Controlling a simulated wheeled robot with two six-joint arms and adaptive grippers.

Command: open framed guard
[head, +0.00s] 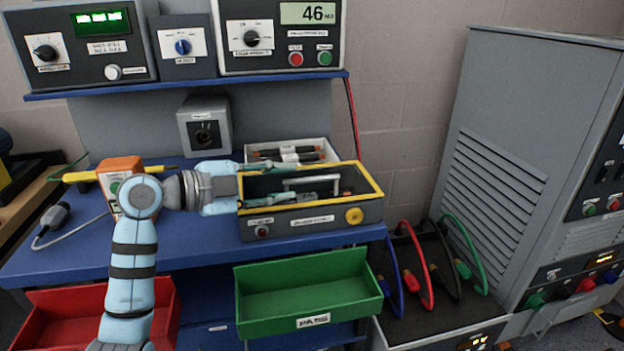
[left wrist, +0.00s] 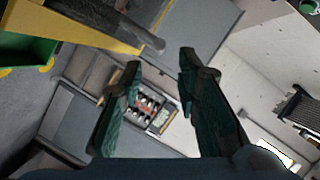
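The framed guard (head: 374,180) is a yellow-edged frame on top of a grey box (head: 315,222) on the blue bench. A light bar handle (head: 311,181) shows inside the frame. My left gripper (head: 285,182) reaches in from the left over the guard, its two fingers apart and pointing toward the handle. In the left wrist view the dark green fingers (left wrist: 160,75) are spread with nothing held between them. A yellow bar with a dark end (left wrist: 90,30) crosses the upper left there; I cannot tell whether it belongs to the guard. My right gripper is not in view.
A white tray (head: 322,149) with dark tools stands behind the box. An orange device (head: 120,166) is at the left, partly behind my arm. A green bin (head: 308,289) hangs below the bench front. Colored cables (head: 428,275) and a grey cabinet (head: 500,165) stand at the right.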

